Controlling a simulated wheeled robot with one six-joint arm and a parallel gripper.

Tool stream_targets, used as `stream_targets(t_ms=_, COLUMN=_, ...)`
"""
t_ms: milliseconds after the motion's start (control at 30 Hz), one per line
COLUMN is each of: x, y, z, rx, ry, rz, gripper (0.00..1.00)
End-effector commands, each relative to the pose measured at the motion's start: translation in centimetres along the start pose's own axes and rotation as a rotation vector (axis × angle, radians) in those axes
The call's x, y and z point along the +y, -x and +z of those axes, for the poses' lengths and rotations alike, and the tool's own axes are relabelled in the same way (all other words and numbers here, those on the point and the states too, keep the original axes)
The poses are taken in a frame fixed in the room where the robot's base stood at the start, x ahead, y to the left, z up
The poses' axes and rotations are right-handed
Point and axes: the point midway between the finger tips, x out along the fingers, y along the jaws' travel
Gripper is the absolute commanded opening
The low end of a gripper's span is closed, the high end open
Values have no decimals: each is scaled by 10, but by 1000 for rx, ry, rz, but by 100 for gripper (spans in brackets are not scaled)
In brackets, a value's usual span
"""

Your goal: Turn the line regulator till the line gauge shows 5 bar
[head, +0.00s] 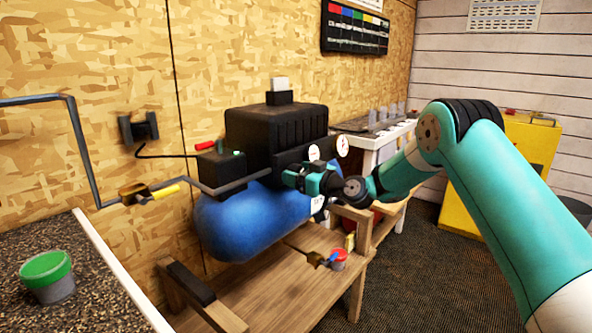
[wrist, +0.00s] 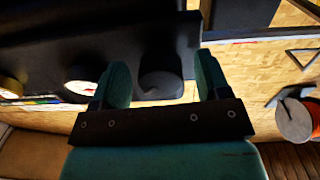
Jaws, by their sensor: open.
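My gripper (head: 290,176) reaches the dark front panel of the compressor, with the fingers pointing at it. In the wrist view, a dark round knob (wrist: 160,84), which looks like the regulator, sits between the two open fingers; I see a gap on both sides. Whether the fingertips overlap the knob in depth is hard to tell. The head view does not show the knob clearly behind my gripper. Two white gauges (head: 314,153) (head: 342,145) stand on the panel; they also show in the wrist view (wrist: 82,82) at left. Their needles are too small to read, and I cannot tell which is the line gauge.
The blue tank (head: 235,222) lies under the black compressor housing (head: 275,130) on a wooden bench. A grey pipe with a yellow-handled valve (head: 165,191) runs at left.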

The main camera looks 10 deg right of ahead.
Motion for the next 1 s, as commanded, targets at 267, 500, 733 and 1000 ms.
stream_targets(t_ms=267, x=0, y=-9, z=0, rx=0, ry=-1, rz=0, gripper=69)
stream_targets(t_ms=500, x=0, y=-8, z=0, rx=0, ry=-1, rz=0, gripper=44)
stream_targets(t_ms=733, x=0, y=-8, z=0, rx=0, ry=-2, rz=0, gripper=20)
stream_targets(t_ms=1000, x=0, y=-8, z=0, rx=-1, ry=-59, rz=0, gripper=20)
